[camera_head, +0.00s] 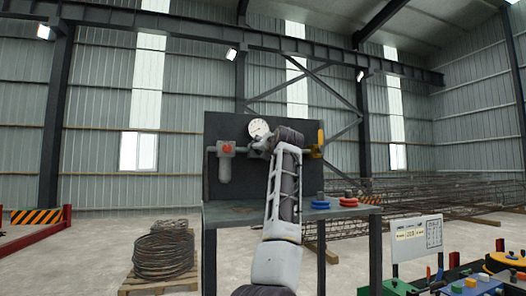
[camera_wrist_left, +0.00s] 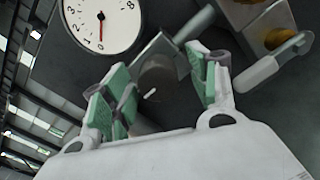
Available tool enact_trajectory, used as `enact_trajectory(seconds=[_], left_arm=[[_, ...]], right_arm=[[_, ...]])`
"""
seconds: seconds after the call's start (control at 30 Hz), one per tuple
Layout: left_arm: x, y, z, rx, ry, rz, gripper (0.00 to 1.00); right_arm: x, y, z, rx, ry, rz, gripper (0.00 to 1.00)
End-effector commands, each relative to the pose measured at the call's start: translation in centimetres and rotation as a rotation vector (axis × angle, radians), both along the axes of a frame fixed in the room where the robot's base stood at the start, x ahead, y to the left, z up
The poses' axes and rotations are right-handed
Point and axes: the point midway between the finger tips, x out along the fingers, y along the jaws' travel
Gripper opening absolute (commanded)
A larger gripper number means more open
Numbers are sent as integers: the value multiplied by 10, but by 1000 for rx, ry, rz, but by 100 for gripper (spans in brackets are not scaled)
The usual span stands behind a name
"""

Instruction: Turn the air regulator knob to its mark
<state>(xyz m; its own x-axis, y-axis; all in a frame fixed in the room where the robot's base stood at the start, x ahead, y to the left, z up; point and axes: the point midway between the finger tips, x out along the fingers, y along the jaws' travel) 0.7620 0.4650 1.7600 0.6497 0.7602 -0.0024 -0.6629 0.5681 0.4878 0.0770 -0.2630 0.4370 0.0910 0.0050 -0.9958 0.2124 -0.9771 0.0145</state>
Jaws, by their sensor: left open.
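The air regulator knob (camera_wrist_left: 158,76) is dark and round, with a short white line on its face. It lies between the two green-padded fingers of my left gripper (camera_wrist_left: 160,92) in the left wrist view. The gripper is open, with gaps visible at the knob's sides. In the head view my left gripper (camera_head: 275,140) is at the dark panel and hides the knob. A round white gauge (camera_head: 258,129) sits just above it; in the left wrist view the gauge (camera_wrist_left: 101,20) has its red needle at 0. I cannot make out the target mark. My right gripper is not in view.
The dark panel (camera_head: 215,185) stands on a metal table (camera_head: 225,215). A red knob (camera_head: 227,148) is left of my gripper, and a yellow handle (camera_head: 320,137) is right. Blue and red discs (camera_head: 320,204) lie at the table's right. A wire coil (camera_head: 165,252) sits front left.

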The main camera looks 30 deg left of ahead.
Motion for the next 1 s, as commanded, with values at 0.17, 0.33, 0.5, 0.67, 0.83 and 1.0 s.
enact_trajectory(seconds=[0.17, 0.33, 0.5, 0.67, 0.83, 1.0], left_arm=[[-1, -1, 1, 1, -1, 0, 59], [-4, -5, 1, 2, 0, 0, 59], [-11, -14, 1, 3, -2, 0, 59], [-21, -25, 1, 1, -2, -1, 59], [-33, -40, 1, 1, -2, -1, 59], [-46, -57, 0, 1, -1, -2, 59]], right_arm=[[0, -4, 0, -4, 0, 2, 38], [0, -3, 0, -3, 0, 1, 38], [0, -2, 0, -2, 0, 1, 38], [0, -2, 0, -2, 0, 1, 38], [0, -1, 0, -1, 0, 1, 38], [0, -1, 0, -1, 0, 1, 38]])
